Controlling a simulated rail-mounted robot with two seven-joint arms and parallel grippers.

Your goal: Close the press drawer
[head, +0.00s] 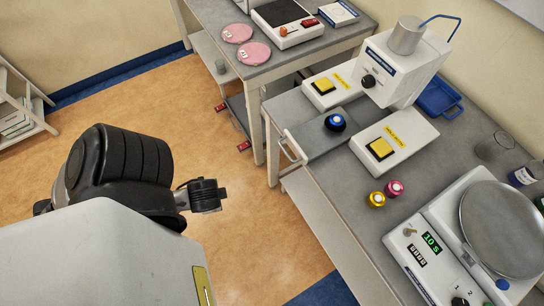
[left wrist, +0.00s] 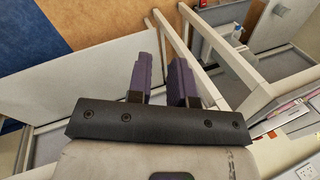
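The press drawer (head: 318,140) is a flat grey slab with a pale handle (head: 291,148) on its left end, at the base of the white press (head: 398,68) in the head view. It sticks out toward the bench's left edge, and a blue-topped round piece (head: 335,122) sits on it. My left arm is at the lower left, over the floor and apart from the drawer; its fingers cannot be made out there. In the left wrist view my left gripper (left wrist: 162,75) has two dark fingers apart with nothing between them. My right gripper is not in view.
Yellow-button boxes (head: 325,90) (head: 382,147) flank the drawer. Yellow (head: 377,199) and pink (head: 395,188) capped pieces stand in front, near a balance (head: 420,240). Another bench (head: 235,75) stands behind. The floor (head: 255,215) left of the press bench is clear.

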